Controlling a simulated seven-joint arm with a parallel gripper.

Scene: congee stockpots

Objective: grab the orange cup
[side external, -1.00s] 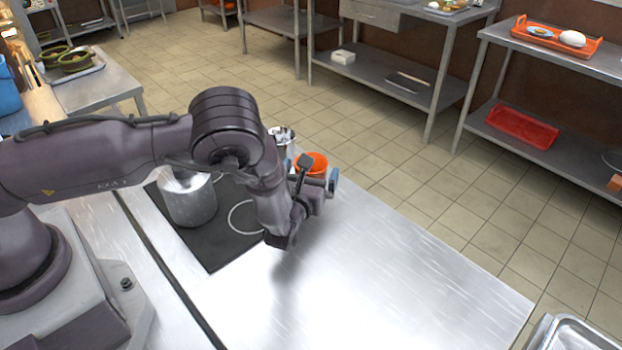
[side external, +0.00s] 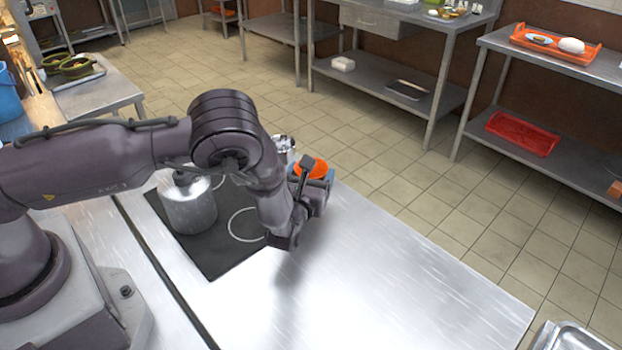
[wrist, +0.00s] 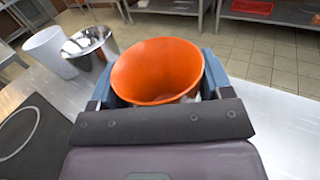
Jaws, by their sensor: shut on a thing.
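The orange cup (wrist: 157,72) is between the two fingers of my gripper (wrist: 157,85) in the wrist view. Its open mouth faces up and toward the camera, and its lower part is hidden behind my gripper. My gripper is shut on the cup, one blue-grey finger on each side. In the side view the orange cup (side external: 312,167) shows above my gripper (side external: 314,180), partly covered by it. I cannot tell whether the cup's base touches the counter.
A white cup (wrist: 50,50) and a shiny metal cup (wrist: 90,46) stand left of the orange cup. A metal pot (side external: 188,203) stands on the black cooktop (side external: 222,245). The steel counter (side external: 390,270) is clear toward the front right. Shelving tables stand across the floor.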

